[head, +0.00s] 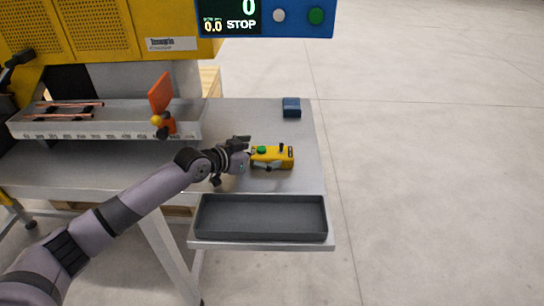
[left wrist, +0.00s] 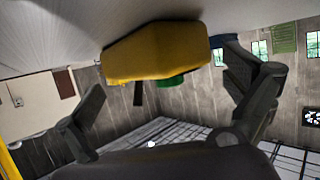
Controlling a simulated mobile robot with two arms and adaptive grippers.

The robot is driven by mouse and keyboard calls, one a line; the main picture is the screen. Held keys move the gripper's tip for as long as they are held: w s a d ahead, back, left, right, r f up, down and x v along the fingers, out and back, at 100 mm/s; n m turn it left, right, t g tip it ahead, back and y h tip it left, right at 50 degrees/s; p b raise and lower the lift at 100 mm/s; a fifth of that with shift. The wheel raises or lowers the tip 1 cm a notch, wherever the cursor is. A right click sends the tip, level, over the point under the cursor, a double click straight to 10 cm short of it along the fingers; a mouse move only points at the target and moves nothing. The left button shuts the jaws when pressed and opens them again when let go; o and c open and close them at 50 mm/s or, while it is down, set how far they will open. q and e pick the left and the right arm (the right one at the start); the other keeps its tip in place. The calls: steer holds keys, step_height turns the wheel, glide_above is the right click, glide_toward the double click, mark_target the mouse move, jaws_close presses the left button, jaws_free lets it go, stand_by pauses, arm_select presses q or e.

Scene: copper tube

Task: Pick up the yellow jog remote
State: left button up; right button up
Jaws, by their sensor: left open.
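The yellow jog remote (head: 280,155) lies on the grey table, with a green button and a black knob on its top. In the left wrist view, the yellow jog remote (left wrist: 155,52) is close ahead, between the two spread fingers. My left gripper (head: 250,157) is open and sits at the left end of the remote, with a finger on either side of that end. The left wrist view also shows my left gripper (left wrist: 170,105) with a clear gap between its fingers and the remote. My right gripper is not in view.
A dark grey tray (head: 262,235) stands at the table's front edge (head: 150,180). An orange flag-like part (head: 160,95) and a metal trough (head: 100,130) with copper tubes are at the left. Bare table surrounds the remote.

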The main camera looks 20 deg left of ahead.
arm_select(q)
steer(key=shift+c, duration=1.3)
steer(key=c, duration=1.8)
steer(key=shift+r, duration=0.6)
steer(key=c, duration=0.3)
step_height(320, 180, up, 19)
steer(key=b, duration=0.2)
steer(key=shift+b, duration=0.35)
steer(key=shift+a, duration=0.15)
steer(key=shift+s+a, duration=0.9)
steer(key=shift+s, duration=0.3)
steer(key=shift+w+f, duration=0.1)
steer(key=shift+f, duration=0.05)
